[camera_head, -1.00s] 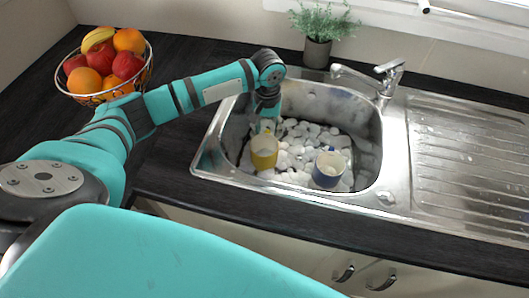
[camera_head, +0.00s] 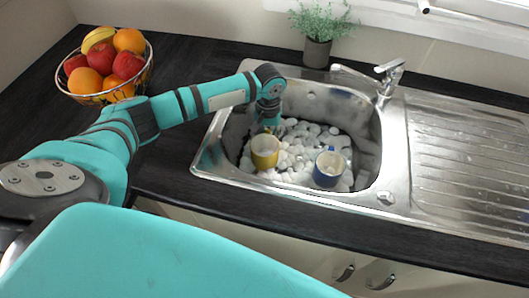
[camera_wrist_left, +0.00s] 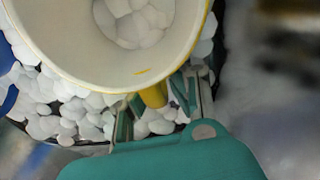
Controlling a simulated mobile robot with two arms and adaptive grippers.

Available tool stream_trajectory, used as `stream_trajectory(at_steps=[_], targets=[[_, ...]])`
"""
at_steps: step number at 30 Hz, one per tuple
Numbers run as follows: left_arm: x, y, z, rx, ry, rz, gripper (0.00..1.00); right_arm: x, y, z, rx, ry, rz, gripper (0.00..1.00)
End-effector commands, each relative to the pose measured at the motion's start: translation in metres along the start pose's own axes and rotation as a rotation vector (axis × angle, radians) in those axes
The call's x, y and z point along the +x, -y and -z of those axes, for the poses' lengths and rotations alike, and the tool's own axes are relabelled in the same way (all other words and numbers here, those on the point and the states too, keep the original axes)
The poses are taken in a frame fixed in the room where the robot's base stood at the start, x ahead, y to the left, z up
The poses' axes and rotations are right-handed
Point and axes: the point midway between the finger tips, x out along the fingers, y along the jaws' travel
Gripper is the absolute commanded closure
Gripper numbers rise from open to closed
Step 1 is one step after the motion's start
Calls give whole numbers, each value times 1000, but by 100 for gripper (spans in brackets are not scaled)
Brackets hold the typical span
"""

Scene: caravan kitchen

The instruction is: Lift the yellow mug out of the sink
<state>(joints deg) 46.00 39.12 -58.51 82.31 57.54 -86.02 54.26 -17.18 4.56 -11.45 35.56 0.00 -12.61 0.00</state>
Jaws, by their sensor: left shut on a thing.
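The yellow mug (camera_head: 264,161), with a pale inside, stands about upright in the left part of the metal sink (camera_head: 207,161). White foam or pebble-like lumps lie around it. In the left wrist view the yellow mug (camera_wrist_left: 28,45) fills the upper left, with its mouth facing the camera and white lumps showing inside. My left gripper (camera_head: 269,127) reaches down at the mug's far side. In the left wrist view its fingers (camera_wrist_left: 157,99) are shut on the mug's yellow handle. Whether the mug's base touches the lumps is hidden. My right gripper is not in view.
A blue mug (camera_head: 325,179) stands among the white lumps to the right. The tap (camera_head: 384,85) is behind the sink at right, and a potted plant (camera_head: 317,50) behind it. A fruit basket (camera_head: 107,68) stands at left. The ribbed drainer (camera_head: 465,160) is clear.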

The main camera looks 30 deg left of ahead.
Motion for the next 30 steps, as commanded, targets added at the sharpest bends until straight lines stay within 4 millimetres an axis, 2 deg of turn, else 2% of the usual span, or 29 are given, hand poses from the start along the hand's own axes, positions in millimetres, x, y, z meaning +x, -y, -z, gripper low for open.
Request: stream_trajectory(at_steps=[14, 17, 24, 30], targets=[[-4, -1, 0, 0, -1, -3, 100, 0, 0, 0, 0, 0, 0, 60], [-16, -1, 1, -1, -3, -5, 100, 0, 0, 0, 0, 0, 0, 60], [-64, -1, 1, 0, -4, -5, 100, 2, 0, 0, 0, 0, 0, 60], [-93, -1, 1, 0, -1, -3, 100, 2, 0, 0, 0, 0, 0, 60]])
